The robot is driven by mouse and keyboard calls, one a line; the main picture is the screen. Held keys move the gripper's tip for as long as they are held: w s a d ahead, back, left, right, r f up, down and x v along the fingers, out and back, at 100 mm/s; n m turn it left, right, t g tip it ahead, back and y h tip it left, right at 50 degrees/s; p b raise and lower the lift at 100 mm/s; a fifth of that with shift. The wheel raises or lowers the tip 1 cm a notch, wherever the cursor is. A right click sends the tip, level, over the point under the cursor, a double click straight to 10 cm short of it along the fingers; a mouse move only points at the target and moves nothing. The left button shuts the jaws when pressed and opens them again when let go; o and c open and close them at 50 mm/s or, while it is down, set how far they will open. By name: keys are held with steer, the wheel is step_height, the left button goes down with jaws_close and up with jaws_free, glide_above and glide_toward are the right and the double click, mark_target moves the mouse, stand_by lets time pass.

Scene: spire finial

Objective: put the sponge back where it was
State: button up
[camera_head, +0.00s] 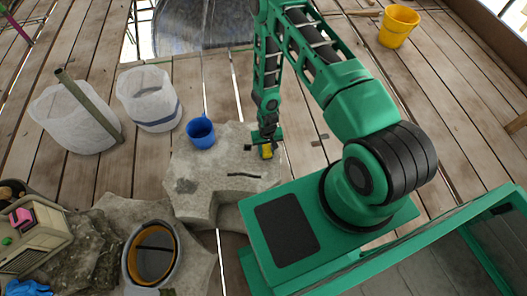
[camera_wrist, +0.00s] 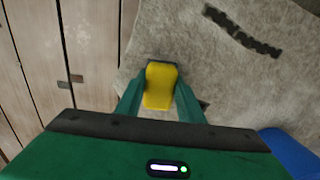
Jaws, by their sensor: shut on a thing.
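The yellow sponge (camera_wrist: 160,86) is between the two green fingers of my gripper (camera_wrist: 158,100) in the wrist view, and the fingers are shut on it. In the head view the sponge (camera_head: 267,151) shows as a small yellow piece below my gripper (camera_head: 266,143), at the right edge of a pale stone block (camera_head: 215,185). I cannot tell whether the sponge touches the stone. The stone's surface (camera_wrist: 205,60) lies beneath and beyond the sponge in the wrist view.
A blue cup (camera_head: 201,132) stands on the stone, left of my gripper. White sacks (camera_head: 150,98) stand at the left. A bucket (camera_head: 152,254) of dark liquid sits at the front left, beside a radio-like box (camera_head: 38,240). A yellow bucket (camera_head: 398,26) stands far right. Planks right of the stone are mostly clear.

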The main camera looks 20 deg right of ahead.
mark_target(267, 150)
steer(key=shift+f, duration=0.1)
steer(key=o, duration=1.2)
steer(key=shift+c, duration=0.2)
step_height(267, 150, up, 12)
steer(key=shift+r, duration=0.25)
